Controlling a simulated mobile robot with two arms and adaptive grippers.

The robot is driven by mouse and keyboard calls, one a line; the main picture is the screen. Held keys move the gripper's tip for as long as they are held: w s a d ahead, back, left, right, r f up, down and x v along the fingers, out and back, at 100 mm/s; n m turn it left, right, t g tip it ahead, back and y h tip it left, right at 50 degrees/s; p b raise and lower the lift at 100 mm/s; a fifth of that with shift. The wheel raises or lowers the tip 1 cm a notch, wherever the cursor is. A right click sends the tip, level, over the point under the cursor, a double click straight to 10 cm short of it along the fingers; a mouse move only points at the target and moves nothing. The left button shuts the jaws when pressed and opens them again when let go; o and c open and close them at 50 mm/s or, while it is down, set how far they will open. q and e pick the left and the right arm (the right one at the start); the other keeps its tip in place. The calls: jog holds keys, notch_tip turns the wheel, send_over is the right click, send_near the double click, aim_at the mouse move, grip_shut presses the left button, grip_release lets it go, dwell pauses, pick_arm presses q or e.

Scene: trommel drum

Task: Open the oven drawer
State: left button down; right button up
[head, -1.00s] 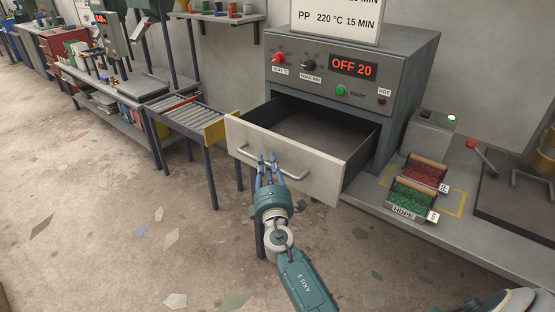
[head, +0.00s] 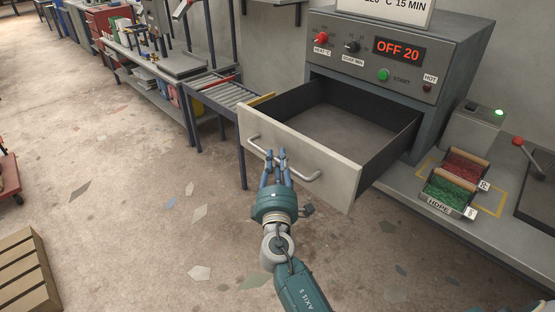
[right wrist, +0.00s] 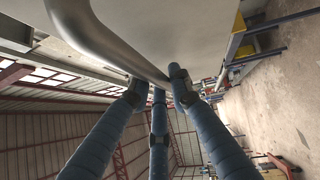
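The oven (head: 455,62) is a grey box on the bench at right, with a lit "OFF 20" display. Its drawer (head: 335,165) stands well out from the front, and its inside looks empty. A curved metal handle (head: 305,176) runs across the pale drawer front. My left gripper is out of view.
A roller table (head: 222,92) stands left of the drawer. Bins of red (head: 465,165) and green (head: 450,190) granules sit on the bench at right. A wooden crate (head: 25,272) is at lower left. The floor before the drawer is clear.

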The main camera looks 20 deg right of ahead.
jog(key=o, duration=0.5)
jog(key=shift+d, duration=0.1)
jog(key=shift+c, duration=0.2)
jog(key=v, duration=1.2)
